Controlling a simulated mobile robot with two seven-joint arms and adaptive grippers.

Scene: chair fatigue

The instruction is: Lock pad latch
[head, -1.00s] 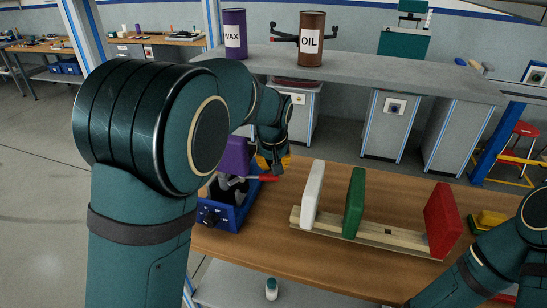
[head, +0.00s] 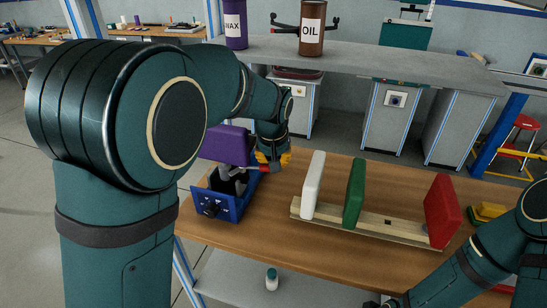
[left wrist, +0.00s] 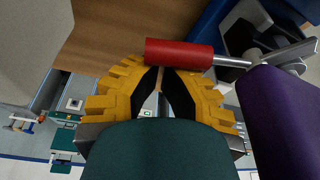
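A blue fixture (head: 236,207) stands on the left part of the wooden bench, with a purple pad (head: 222,146) above it. The pad also fills the right of the left wrist view (left wrist: 275,115). A metal latch with a red handle (left wrist: 180,54) sits beside the pad; only a bit of red shows in the head view. My left gripper (left wrist: 161,72), with yellow fingers and black inner pads, has its tips together at the handle. The handle lies across the tips, not between them; contact is unclear. My right arm shows at the lower right, its gripper out of frame.
A wooden rail (head: 372,229) carries upright white (head: 313,185), green (head: 354,192) and red (head: 442,210) pads right of the fixture. A shelf (head: 400,72) behind holds WAX (head: 235,25) and OIL (head: 312,30) cans. A small bottle (head: 271,279) stands below the bench.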

